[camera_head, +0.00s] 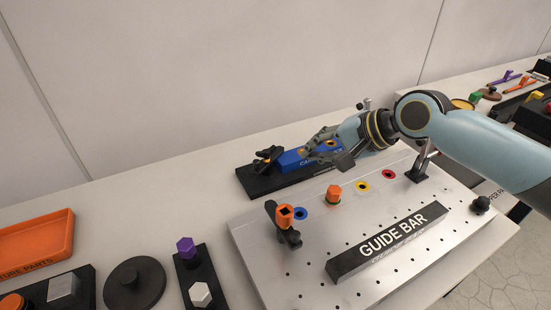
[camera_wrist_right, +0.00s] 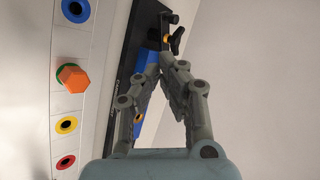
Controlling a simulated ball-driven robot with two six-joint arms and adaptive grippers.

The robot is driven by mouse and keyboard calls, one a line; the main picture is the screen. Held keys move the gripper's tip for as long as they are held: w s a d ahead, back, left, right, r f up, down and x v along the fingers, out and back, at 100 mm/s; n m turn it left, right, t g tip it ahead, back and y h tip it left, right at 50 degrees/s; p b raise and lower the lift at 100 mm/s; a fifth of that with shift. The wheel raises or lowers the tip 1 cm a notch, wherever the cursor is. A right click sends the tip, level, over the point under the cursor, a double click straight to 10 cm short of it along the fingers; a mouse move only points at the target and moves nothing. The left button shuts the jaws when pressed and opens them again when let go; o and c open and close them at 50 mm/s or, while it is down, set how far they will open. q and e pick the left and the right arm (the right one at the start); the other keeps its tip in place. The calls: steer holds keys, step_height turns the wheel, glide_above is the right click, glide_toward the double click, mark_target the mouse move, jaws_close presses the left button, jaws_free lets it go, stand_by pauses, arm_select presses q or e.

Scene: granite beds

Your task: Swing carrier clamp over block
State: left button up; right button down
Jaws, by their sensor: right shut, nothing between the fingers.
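The blue carrier block (camera_head: 292,160), with partly hidden white lettering, lies on a black base (camera_head: 262,185) behind the metal plate. It also shows in the right wrist view (camera_wrist_right: 146,108), partly behind my fingers. A black clamp with a knob (camera_head: 268,156) stands at the left end of the base; the knob also shows in the right wrist view (camera_wrist_right: 177,40). My right gripper (camera_head: 312,149) is shut and empty, over the blue block and right of the clamp. In the right wrist view my fingertips (camera_wrist_right: 166,62) meet just short of the clamp. Contact cannot be told. My left gripper is not in view.
The metal plate (camera_head: 395,265) carries a black GUIDE BAR (camera_head: 388,243), an orange hex peg (camera_head: 334,193), coloured holes and a black clamp with an orange top (camera_head: 285,214). An orange tray (camera_head: 38,236) lies at the left. The bench left of the black base is clear.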

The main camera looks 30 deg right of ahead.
steer(key=s+f, duration=0.1)
glide_toward(263, 167)
steer(key=f, duration=0.4)
steer(key=shift+w+a, duration=0.3)
steer(key=shift+w, duration=0.1)
steer(key=shift+w+a+r, duration=0.1)
steer(key=shift+w+a, duration=0.15)
steer(key=shift+w, duration=0.3)
steer(key=shift+w+a+r, duration=0.1)
steer(key=shift+w+a, duration=0.1)
steer(key=shift+w, duration=0.35)
steer(key=shift+w+a+f, duration=0.1)
steer(key=shift+w+a, duration=0.15)
steer(key=shift+w, duration=0.25)
